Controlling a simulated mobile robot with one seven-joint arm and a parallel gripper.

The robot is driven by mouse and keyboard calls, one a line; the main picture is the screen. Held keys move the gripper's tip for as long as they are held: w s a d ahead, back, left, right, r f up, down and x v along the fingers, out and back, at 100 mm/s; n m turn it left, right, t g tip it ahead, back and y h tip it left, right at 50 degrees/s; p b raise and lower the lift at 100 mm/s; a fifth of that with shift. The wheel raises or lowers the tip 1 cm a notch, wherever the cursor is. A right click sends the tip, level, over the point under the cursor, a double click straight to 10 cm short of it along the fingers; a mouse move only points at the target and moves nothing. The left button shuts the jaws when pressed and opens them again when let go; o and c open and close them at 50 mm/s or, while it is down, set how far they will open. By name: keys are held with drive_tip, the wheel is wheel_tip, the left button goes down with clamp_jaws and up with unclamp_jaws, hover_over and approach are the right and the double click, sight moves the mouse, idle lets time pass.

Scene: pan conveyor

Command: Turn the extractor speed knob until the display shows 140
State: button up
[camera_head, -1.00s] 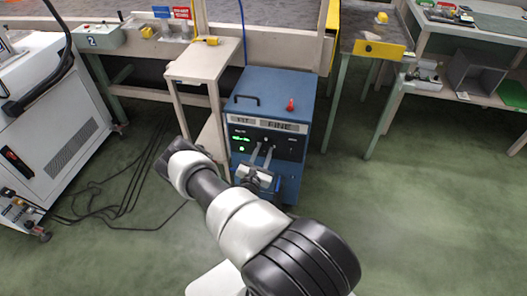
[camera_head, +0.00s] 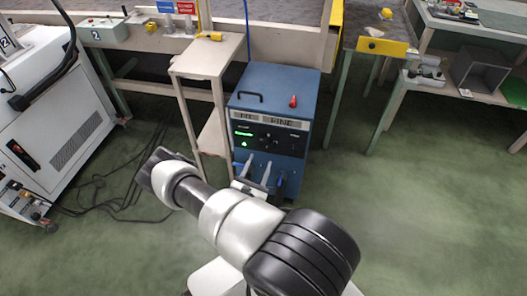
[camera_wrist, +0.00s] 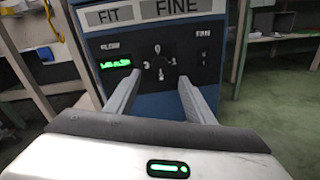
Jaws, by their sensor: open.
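The blue cabinet (camera_head: 300,90) has a black control panel with a lit green display (camera_head: 243,134); the display also shows at the panel's left in the wrist view (camera_wrist: 115,63), its digits too blurred to read. The small round knob (camera_wrist: 160,61) sits mid-panel with marks around it; its exact setting is unclear. My gripper (camera_head: 258,164) is open and empty in front of the cabinet, below the knob in the head view. In the wrist view its two fingers (camera_wrist: 159,77) point at the panel, spread either side of the knob and apparently apart from it.
Labels reading FIT and FINE (camera_wrist: 177,7) run above the panel. A narrow beige table (camera_head: 205,58) stands close on the cabinet's left. A white machine (camera_head: 60,105) and loose cables lie further left. Green floor (camera_head: 400,210) is open to the right.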

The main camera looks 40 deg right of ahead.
drive_tip(key=p+v, duration=0.1)
drive_tip(key=v, duration=0.6)
drive_tip(key=shift+s+a, duration=0.3)
wheel_tip(320, 180, up, 26)
drive_tip(key=m+g, duration=1.2)
drive_tip(key=m, duration=0.2)
drive_tip(key=s+a+r+m+t+y, duration=0.35)
drive_tip(key=s+a+r+y, duration=0.45)
drive_tip(key=r, duration=0.4)
drive_tip(key=s+a+r+m+t+y, duration=0.3)
drive_tip(key=s+a+r+m+y, duration=0.25)
drive_tip(key=a+r, duration=0.55)
wheel_tip(320, 180, up, 24)
drive_tip(key=s+p, duration=0.1)
drive_tip(key=p, duration=2.1)
drive_tip(key=shift+d+f+n, duration=0.2)
drive_tip(key=shift+d+n, duration=0.1)
drive_tip(key=shift+d, duration=0.2)
drive_tip(key=shift+t+y, duration=0.25)
